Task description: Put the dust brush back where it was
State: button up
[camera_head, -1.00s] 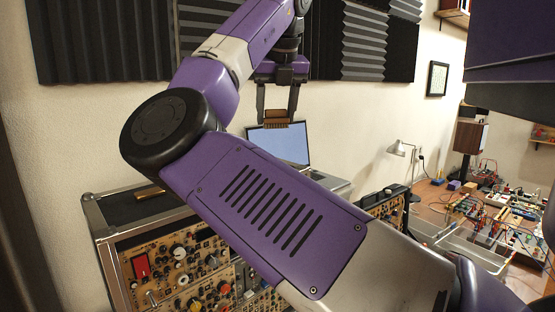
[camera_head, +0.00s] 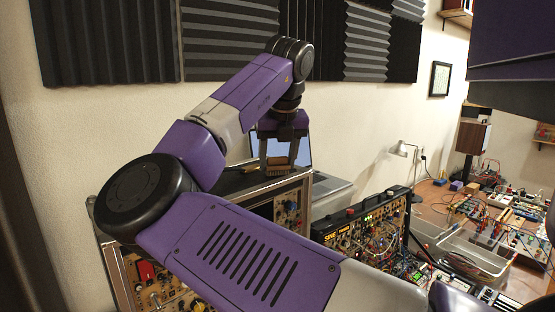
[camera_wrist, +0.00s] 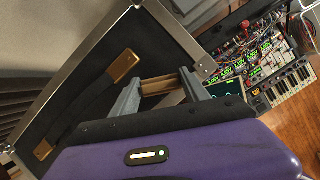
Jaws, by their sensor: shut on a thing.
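My gripper (camera_head: 278,168) is shut on the dust brush (camera_head: 278,160), a small brown wooden block held between the two grey fingers. In the wrist view the brush (camera_wrist: 160,86) spans the gap between the fingertips, with the black top of the metal-edged case (camera_wrist: 60,75) behind it. The brush is over the case top, near its right edge. I cannot tell whether it touches the surface. Its bristles cannot be made out.
A black strap handle with brass ends (camera_wrist: 92,103) lies on the case top, left of my gripper. A laptop (camera_head: 303,150) stands behind. A synth rack with cables (camera_head: 365,232) is to the right. Foam panels (camera_head: 225,40) cover the wall.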

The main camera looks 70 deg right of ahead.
jog(key=shift+f, duration=0.15)
jog(key=o, duration=1.3)
jog(key=b+v, duration=0.1)
jog(key=v, duration=1.1)
jog(key=shift+r, duration=0.2)
